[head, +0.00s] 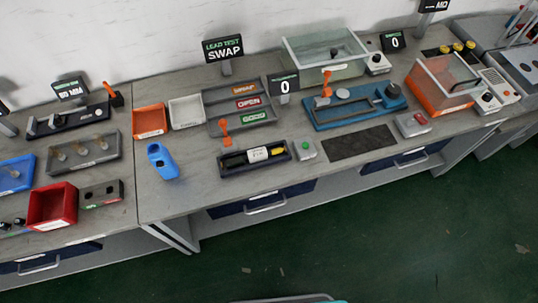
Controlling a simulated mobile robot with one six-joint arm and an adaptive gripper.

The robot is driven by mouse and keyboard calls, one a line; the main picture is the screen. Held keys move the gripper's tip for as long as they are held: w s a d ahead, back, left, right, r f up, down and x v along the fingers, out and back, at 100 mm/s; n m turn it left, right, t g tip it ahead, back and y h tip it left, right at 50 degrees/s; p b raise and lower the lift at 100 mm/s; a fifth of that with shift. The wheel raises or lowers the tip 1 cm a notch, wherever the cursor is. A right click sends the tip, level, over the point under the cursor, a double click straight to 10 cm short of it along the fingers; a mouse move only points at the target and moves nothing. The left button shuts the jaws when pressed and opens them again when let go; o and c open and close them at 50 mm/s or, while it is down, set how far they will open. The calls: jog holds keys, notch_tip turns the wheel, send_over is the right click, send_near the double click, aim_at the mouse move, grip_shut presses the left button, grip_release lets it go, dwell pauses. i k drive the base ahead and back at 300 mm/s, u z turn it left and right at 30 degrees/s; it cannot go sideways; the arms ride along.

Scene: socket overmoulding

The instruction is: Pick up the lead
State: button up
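I cannot clearly make out a lead in the head view. A sign reading LEAD TEST SWAP (224,49) stands at the back of the bench. In front of it is a grey sorting tray (215,97) with rows labelled SWAP, OPEN and GOOD. A dark test fixture (231,170) with an orange lever, a white label and a small yellow part sits nearer the front edge. My gripper is not in view.
A blue hand-held item (161,161), an orange bin (150,121) and a white bin (186,112) are left of the tray. A blue clamp fixture (350,114), a dark mat (360,143) and a clear-walled orange box (440,85) are right.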

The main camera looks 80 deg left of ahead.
aim_at(259, 154)
jog(key=i, duration=1.3)
jog(key=u, duration=3.45)
